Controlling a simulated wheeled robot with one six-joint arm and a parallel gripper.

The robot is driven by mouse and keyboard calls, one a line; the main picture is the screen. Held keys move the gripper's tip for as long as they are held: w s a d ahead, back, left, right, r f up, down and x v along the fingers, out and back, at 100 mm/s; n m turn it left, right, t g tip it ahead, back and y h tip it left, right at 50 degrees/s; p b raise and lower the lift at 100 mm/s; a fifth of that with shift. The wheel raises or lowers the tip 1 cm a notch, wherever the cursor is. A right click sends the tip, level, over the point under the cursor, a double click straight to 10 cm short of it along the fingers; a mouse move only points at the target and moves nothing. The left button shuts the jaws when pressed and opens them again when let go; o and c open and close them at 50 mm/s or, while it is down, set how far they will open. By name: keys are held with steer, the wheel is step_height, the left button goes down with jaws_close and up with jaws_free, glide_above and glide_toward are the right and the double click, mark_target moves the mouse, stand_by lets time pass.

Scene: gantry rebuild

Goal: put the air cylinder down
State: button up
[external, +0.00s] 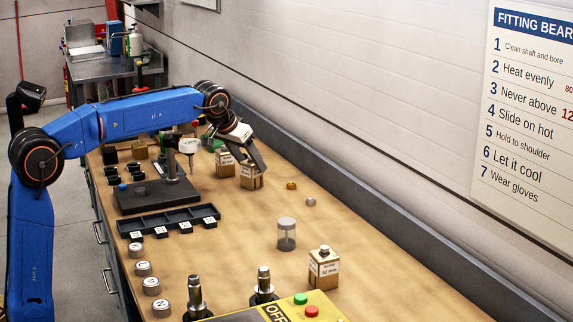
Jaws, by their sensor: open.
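My gripper (254,163) is at the far part of the bench, pointing down at a tan block with a white label (248,183). Its jaws are open and overlap the top of this block in the picture; I cannot tell whether they touch it. The block appears to stand upright on the bench top. A similar tan block (225,166) stands just to its left, and another, labelled 32 mm (323,270), stands nearer the front. I cannot tell for sure which of these is the air cylinder.
Small brass (291,186) and grey (311,202) parts lie right of the gripper. A dark stand (158,196) and a black divided tray (166,222) are at left. The wooden bench (235,262) is clear around the jar.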

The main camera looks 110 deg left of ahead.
steer(key=v, duration=0.6)
steer(key=shift+r, duration=0.2)
